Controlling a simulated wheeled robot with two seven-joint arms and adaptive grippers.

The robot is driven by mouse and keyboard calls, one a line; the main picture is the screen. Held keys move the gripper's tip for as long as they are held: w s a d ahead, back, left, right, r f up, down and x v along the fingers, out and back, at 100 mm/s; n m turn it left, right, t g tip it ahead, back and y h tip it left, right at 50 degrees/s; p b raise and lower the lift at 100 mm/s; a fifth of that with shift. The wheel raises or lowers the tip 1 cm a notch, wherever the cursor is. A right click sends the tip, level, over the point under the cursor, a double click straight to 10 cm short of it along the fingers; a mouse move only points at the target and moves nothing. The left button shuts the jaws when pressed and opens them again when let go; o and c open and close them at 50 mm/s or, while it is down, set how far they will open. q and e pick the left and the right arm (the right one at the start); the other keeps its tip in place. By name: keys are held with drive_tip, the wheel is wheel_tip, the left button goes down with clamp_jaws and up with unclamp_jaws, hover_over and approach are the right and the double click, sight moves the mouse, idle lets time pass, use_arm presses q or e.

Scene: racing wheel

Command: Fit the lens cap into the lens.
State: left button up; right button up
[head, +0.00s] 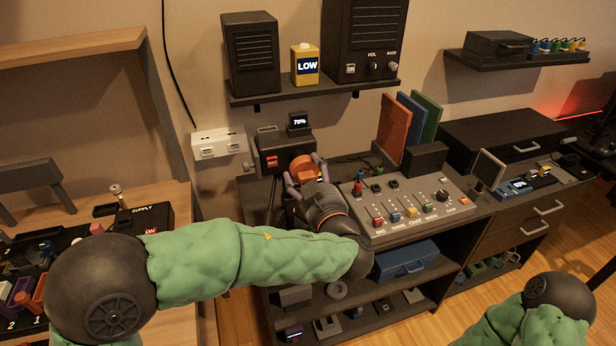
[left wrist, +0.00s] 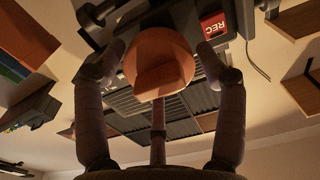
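The orange lens cap (head: 304,170), a round disc with a raised grip, is at the front of the dark camera (head: 284,148) on its tripod. In the left wrist view the cap (left wrist: 158,62) is large and covers the lens area of the camera body behind it. My left gripper (head: 306,176) reaches up to the camera. How deep the cap sits in the lens cannot be told. My right gripper is out of view.
A mixing console (head: 405,208) is right of my left wrist. A shelf (head: 318,91) with speakers and a yellow LOW box (head: 305,65) is above the camera. A small 70% screen (head: 298,122) sits atop the camera. A blue case (head: 405,260) lies below the console.

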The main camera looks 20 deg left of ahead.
use_arm(q)
drive_tip(key=shift+o, duration=0.8)
drive_tip(key=v, duration=1.2)
